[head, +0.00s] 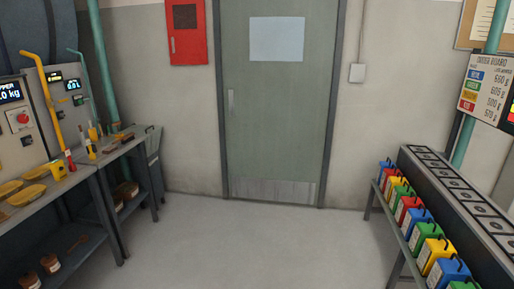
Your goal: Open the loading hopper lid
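No loading hopper lid can be made out in the head view. At the left edge a grey control panel carries a display (10,92) whose cut-off text ends in "PPER" and "0 kg". A red push button (22,118) sits below that display. A large dark grey housing stands behind the panel, cut off by the picture's edge; I cannot tell whether it belongs to the hopper. Neither of my grippers is in view.
A workbench (85,160) with yellow bowls and tools stands at left. A rack (402,240) of several coloured buckets stands at right, below an order board (485,90). A closed green door (278,120) is ahead. The floor (255,245) between is clear.

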